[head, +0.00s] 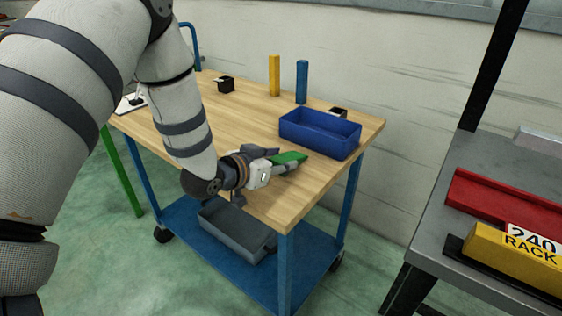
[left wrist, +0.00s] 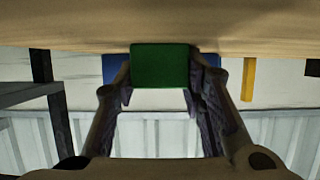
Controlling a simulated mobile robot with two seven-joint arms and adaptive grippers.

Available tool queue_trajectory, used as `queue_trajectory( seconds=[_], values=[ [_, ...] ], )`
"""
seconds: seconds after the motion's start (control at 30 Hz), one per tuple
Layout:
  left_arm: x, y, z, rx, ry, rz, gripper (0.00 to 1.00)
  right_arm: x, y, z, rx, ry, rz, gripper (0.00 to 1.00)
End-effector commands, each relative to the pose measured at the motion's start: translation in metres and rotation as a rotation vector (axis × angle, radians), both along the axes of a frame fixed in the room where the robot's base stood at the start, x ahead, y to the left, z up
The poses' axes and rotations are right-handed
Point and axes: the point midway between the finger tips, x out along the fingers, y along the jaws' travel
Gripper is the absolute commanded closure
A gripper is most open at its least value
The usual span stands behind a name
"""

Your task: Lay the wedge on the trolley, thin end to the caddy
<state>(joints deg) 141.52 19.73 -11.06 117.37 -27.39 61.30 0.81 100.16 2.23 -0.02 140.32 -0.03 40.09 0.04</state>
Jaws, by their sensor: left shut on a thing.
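The green wedge (head: 291,157) is between the fingers of my left gripper (head: 285,164), which is shut on it. It is at or just above the wooden top of the trolley (head: 240,122), close in front of the blue caddy (head: 318,144). I cannot tell whether it touches the top. In the left wrist view a flat green face of the wedge (left wrist: 160,67) shows between the fingers (left wrist: 160,92), with the caddy (left wrist: 116,68) behind. Which end is thin is not clear. My right gripper is not in view.
A yellow post (head: 274,76), a blue post (head: 301,82) and a small black box (head: 226,84) stand towards the back of the trolley. A grey bin (head: 238,232) is on its lower shelf. A grey bench (head: 480,170) stands at the right.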

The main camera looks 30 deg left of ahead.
Motion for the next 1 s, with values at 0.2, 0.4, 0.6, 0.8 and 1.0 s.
queue_trajectory(
  seconds=[0.2,0.4,0.6,0.8,1.0],
  values=[
    [0.0,0.0,0.001,0.0,-0.001,0.0,0.93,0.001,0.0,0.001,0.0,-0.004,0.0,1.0],
    [0.0,0.0,-0.001,0.0,-0.001,0.0,0.43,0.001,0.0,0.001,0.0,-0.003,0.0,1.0],
    [0.0,0.0,-0.001,0.0,-0.001,0.0,0.43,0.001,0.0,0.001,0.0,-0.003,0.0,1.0],
    [-0.013,0.002,0.012,-0.001,-0.004,0.001,0.43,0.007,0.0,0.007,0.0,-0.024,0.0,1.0],
    [-0.064,0.005,0.039,-0.002,-0.014,0.001,0.43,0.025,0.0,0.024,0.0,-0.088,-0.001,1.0]
  ],
)
